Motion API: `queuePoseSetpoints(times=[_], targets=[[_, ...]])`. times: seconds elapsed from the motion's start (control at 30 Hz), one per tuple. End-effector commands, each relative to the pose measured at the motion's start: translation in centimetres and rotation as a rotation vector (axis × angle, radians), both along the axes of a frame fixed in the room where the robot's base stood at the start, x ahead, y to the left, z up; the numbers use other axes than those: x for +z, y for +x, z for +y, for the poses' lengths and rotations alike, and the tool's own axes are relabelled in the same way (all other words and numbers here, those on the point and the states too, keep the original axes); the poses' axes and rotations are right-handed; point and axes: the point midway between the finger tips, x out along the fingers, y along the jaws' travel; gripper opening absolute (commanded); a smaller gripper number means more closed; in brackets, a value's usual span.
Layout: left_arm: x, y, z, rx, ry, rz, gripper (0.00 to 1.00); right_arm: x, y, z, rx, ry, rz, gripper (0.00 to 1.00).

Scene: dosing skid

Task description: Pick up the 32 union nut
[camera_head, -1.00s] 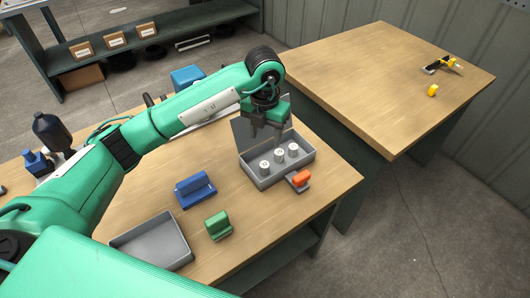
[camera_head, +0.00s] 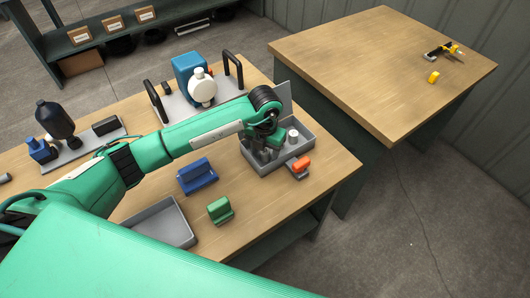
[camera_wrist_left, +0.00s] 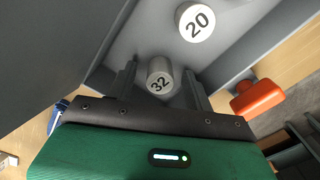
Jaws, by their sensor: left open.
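The 32 union nut (camera_wrist_left: 160,78) is a grey cylinder with "32" on its pale end face, standing in the grey box (camera_head: 290,163). My left gripper (camera_wrist_left: 160,68) is open, with its two dark fingers on either side of the nut; I cannot tell if they touch it. In the head view my left gripper (camera_head: 266,152) is down inside the box, and the arm hides part of what is there. A nut marked "20" (camera_wrist_left: 195,23) stands farther off in the wrist view. My right gripper is out of view.
An orange piece (camera_head: 301,164) sits at the box's front right edge. Blue (camera_head: 198,178) and green (camera_head: 220,211) blocks and a grey tray (camera_head: 160,222) are on the bench nearby. The box's raised lid (camera_head: 284,100) stands behind the gripper.

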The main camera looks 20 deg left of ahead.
Motion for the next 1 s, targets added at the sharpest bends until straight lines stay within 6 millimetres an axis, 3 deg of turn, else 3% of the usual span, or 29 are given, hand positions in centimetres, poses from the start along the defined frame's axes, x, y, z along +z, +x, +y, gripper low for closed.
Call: queuePoseSetpoints(times=[0.27, 0.5, 0.83, 1.0], targets=[[-0.5, 0.0, 0.0, 0.0, 0.001, 0.0, 0.52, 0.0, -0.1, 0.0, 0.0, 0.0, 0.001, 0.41], [-0.4, 0.0, 0.0, 0.0, 0.0, 0.0, 0.05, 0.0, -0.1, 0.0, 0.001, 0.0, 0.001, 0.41], [-0.2, 0.0, 0.0, 0.0, 0.0, -0.001, 0.04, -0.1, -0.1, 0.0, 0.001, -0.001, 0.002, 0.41], [1.1, 0.1, 0.0, -0.001, -0.001, -0.003, 0.04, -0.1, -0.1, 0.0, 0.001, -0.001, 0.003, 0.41]])
